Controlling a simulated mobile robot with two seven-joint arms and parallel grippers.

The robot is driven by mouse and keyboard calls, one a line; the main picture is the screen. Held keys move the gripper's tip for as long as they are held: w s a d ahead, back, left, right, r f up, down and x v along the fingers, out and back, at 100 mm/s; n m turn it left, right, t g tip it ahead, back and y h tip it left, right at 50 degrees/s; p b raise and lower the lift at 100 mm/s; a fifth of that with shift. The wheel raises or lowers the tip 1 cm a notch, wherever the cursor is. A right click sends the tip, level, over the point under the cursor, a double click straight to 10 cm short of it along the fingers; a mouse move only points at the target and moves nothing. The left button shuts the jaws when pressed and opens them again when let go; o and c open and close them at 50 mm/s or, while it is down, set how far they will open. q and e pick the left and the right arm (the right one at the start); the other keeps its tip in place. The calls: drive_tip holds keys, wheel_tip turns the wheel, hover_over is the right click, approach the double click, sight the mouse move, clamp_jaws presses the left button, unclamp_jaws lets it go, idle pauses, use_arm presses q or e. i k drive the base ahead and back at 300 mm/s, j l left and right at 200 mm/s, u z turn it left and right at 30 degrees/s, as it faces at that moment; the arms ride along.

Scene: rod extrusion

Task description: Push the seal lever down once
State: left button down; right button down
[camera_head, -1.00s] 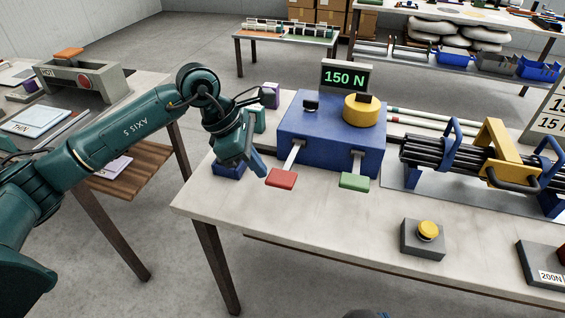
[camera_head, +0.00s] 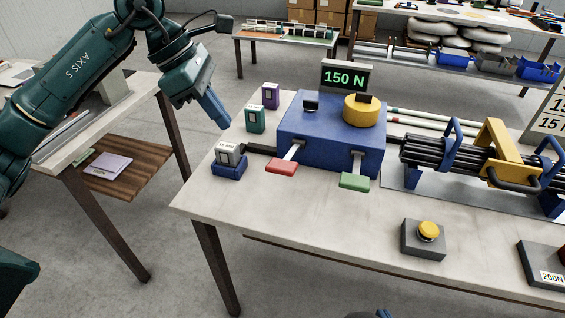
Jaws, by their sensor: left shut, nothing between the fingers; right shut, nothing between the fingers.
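A blue machine box (camera_head: 325,145) stands on the light table with two levers on its front. One lever has a red paddle (camera_head: 281,168), the other a green paddle (camera_head: 354,182); I cannot read which is the seal lever. Both paddles stick out toward me above the table. My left gripper (camera_head: 220,115) is shut and empty, raised to the left of the box and apart from both levers, its fingers pointing down to the right.
A grey block sits in a blue holder (camera_head: 228,169) left of the box, with green (camera_head: 256,120) and purple (camera_head: 271,96) blocks behind. A display (camera_head: 346,77) reads 150 N. A black rod bundle is at right. A yellow button (camera_head: 428,231) stands in front; the front-left tabletop is clear.

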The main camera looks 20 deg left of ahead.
sight(286, 167)
drive_tip(key=k+j, duration=0.1)
drive_tip(key=j, duration=0.4)
drive_tip(key=k+j, duration=0.1)
drive_tip(key=j, duration=0.85)
drive_tip(key=k, duration=0.05)
